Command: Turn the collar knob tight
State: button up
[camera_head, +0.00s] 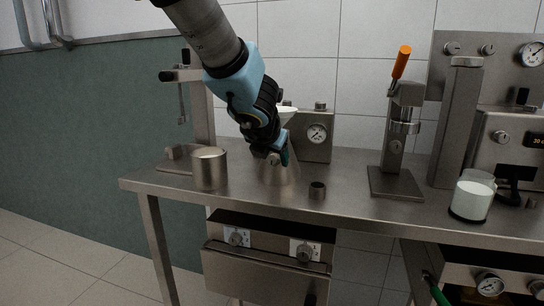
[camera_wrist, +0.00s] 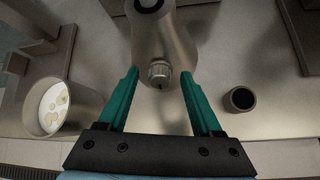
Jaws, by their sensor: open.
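The collar knob (camera_wrist: 160,72) is a small ribbed silver knob on the front of a rounded metal body (camera_wrist: 165,35). In the wrist view it sits between the tips of my gripper (camera_wrist: 159,76). The teal fingers are open, one on each side of the knob, with a visible gap to it. In the head view my gripper (camera_head: 283,157) is low in front of the metal body (camera_head: 280,174) on the steel table. There my gripper partly hides the body, and I cannot make out the knob clearly.
A metal pot (camera_head: 209,170) with pale, spotted contents stands left of my gripper. A small dark-mouthed cup (camera_head: 317,191) stands to the right. A gauge box (camera_head: 315,136) is behind. A press with an orange handle (camera_head: 401,62) and a milk jar (camera_head: 472,196) stand farther right.

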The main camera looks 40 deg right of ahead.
jog(key=p+v, duration=0.3)
jog(key=v, duration=0.7)
jog(key=shift+s+a+r+p, duration=0.2)
jog(key=shift+a+r+p, duration=0.05)
jog(key=shift+p, duration=0.15)
jog(key=w+a+f+n+y+p, duration=0.1)
jog(key=w+a+f+n+y, duration=0.1)
jog(key=w+a+n, duration=0.45)
jog(key=w+a+f+n+y+p, duration=0.1)
jog(key=w+a+f+n+y, duration=0.15)
jog(key=a+n, duration=0.65)
jog(key=w+a+f+n+y+p, duration=0.1)
jog(key=w+a+f+n+y, duration=0.1)
jog(key=w+a+n, duration=0.4)
jog(key=s+a+f+n+g+p, duration=0.1)
jog(key=s+a+f+n+g, duration=0.1)
jog(key=a+n, duration=0.8)
jog(key=s+a+f+n+g+p, duration=0.1)
jog(key=s+a+n+g, duration=0.1)
jog(key=a+n, duration=0.9)
jog(key=s+n, duration=0.1)
jog(key=n, duration=0.5)
jog(key=shift+s+f+y, duration=0.2)
jog(key=shift+f+y, duration=0.15)
jog(key=shift+f, duration=0.05)
